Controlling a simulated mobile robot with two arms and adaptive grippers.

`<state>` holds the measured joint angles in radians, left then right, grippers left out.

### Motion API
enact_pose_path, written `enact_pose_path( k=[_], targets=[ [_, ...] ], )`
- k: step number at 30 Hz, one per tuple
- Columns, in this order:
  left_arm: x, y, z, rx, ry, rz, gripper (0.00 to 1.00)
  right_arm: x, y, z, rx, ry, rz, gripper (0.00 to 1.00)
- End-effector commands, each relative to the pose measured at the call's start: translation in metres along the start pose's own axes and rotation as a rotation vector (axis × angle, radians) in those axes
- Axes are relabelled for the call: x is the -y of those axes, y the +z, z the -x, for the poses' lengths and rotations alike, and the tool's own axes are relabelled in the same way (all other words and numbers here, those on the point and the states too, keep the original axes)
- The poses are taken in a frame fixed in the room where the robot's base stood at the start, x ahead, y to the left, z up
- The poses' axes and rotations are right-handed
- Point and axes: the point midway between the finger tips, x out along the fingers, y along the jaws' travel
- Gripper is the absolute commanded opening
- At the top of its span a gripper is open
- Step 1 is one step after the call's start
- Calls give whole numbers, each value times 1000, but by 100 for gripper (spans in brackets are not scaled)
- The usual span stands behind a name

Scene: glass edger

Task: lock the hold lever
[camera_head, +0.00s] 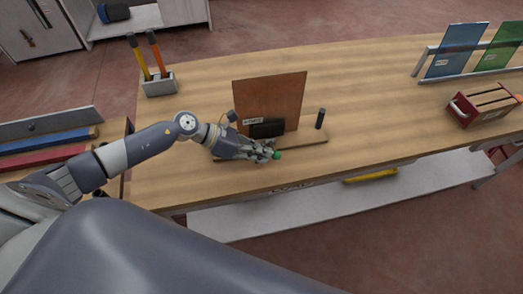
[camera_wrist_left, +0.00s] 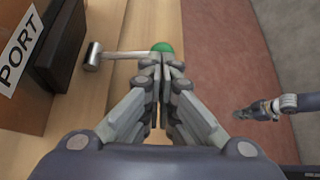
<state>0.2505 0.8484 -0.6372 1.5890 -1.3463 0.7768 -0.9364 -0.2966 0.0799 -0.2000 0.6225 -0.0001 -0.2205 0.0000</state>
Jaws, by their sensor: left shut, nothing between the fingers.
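The hold lever shows in the left wrist view as a metal rod (camera_wrist_left: 122,55) with a cylindrical metal hub (camera_wrist_left: 93,57) at its left end and a green knob (camera_wrist_left: 163,47) at the other. In the head view the green knob (camera_head: 277,155) is at the front of a brown upright panel (camera_head: 270,95) on a wooden base. My left gripper (camera_head: 270,152) is shut and empty, with its fingertips right at the knob; I cannot tell if they touch it. It also shows in the left wrist view (camera_wrist_left: 164,65), partly covering the rod's knob end. My right gripper is not in the head view.
A dark block (camera_head: 267,128) and a short dark post (camera_head: 320,118) stand by the panel. A holder (camera_head: 159,84) with two handled tools is at the back left. A red crate (camera_head: 482,106) and glass sheets (camera_head: 457,50) are at the right. The tabletop between is clear.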

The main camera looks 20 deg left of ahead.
Motion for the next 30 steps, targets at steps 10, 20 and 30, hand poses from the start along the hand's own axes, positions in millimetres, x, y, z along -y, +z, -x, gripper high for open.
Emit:
enact_pose_path(
  k=[10,20,30],
  targets=[
    [0,0,-2,0,0,-1,0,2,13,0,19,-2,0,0],
    [-5,-15,-11,-1,64,-92,0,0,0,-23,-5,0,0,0],
    [-3,-14,-11,0,62,-89,0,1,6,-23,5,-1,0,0]
  ],
)
